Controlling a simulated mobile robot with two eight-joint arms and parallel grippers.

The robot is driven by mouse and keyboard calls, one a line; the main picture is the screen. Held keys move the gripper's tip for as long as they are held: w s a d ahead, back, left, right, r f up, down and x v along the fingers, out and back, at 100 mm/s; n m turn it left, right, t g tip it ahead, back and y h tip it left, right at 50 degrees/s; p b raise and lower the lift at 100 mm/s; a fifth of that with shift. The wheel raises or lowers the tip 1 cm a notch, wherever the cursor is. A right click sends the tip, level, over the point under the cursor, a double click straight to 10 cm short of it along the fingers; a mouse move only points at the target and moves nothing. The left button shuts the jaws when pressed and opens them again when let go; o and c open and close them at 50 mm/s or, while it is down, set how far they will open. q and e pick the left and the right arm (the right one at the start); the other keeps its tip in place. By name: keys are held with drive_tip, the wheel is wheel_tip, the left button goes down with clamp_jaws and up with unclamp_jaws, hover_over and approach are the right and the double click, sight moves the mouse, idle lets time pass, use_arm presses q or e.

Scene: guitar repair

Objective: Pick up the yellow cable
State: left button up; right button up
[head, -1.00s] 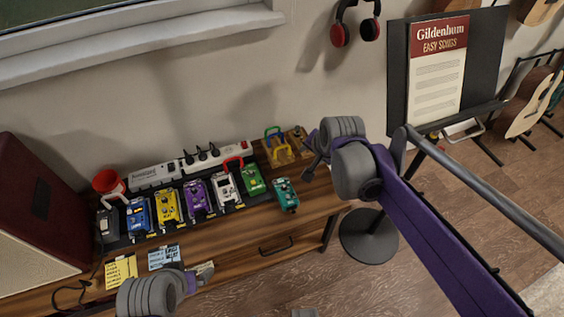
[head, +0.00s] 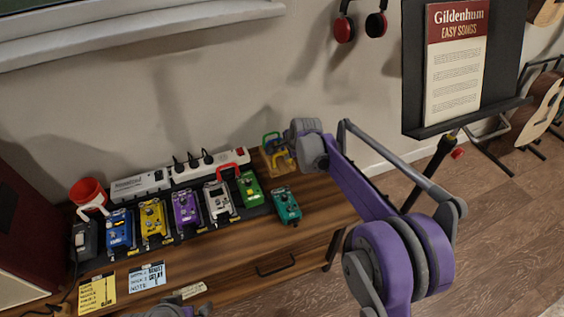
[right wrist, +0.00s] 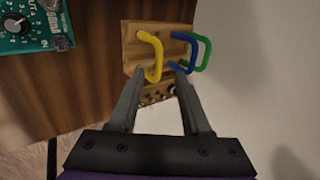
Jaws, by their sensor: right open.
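The yellow cable (right wrist: 150,58) is a short bent piece standing in a wooden holder (right wrist: 131,61) on the wooden cabinet top. Its free end points down toward my right gripper (right wrist: 160,72), which is open. The fingers lie on either side of that end, the left one very close to it; I cannot tell whether they touch. A blue cable (right wrist: 183,52) is by the right fingertip. A green cable (right wrist: 205,54) is farther right. In the head view the yellow cable (head: 280,160) is partly hidden by my right wrist. My left gripper (head: 198,310) is at the bottom edge, mostly cut off.
A teal pedal (head: 286,205) stands in front of the holder. Several pedals, such as the green one (head: 249,188), stand in a row to the left before a white power strip (head: 185,168). A wall rises behind. A music stand (head: 470,110) is at right.

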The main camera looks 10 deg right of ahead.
sight(283, 153)
drive_tip(key=b+x, duration=0.1)
drive_tip(key=x, duration=0.3)
drive_tip(key=shift+f+b, duration=0.25)
drive_tip(key=shift+b, duration=0.05)
drive_tip(key=shift+w+a+f, duration=0.1)
drive_tip(key=shift+w+f, duration=0.1)
drive_tip(key=shift+f, duration=0.15)
drive_tip(key=shift+c, duration=0.4)
clamp_jaws()
